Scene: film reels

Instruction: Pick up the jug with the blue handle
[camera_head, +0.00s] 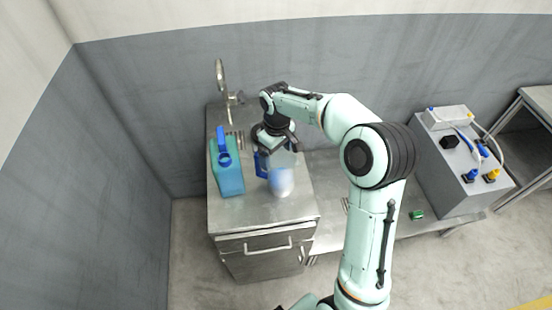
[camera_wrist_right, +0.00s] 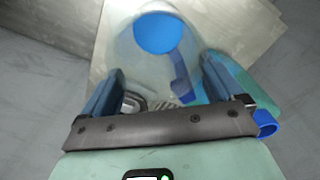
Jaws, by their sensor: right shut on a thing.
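A clear jug (camera_head: 282,180) with a blue handle (camera_head: 261,164) is at the right part of the steel counter (camera_head: 256,213). My right gripper (camera_head: 279,147) comes down over its top and is shut on it. In the right wrist view the jug (camera_wrist_right: 135,65) lies between the two fingers of the gripper (camera_wrist_right: 162,85), with its blue handle (camera_wrist_right: 184,80) inside the right finger. The gripper hides part of the jug's top in the head view. I cannot tell whether its base touches the counter. My left gripper is not in view.
A teal canister (camera_head: 229,180) with a blue spout stands close left of the jug. A tap (camera_head: 222,80) rises behind. A lower bench (camera_head: 325,185) runs right to a grey box (camera_head: 462,175) with coloured connectors. A small green item (camera_head: 416,215) lies on the bench.

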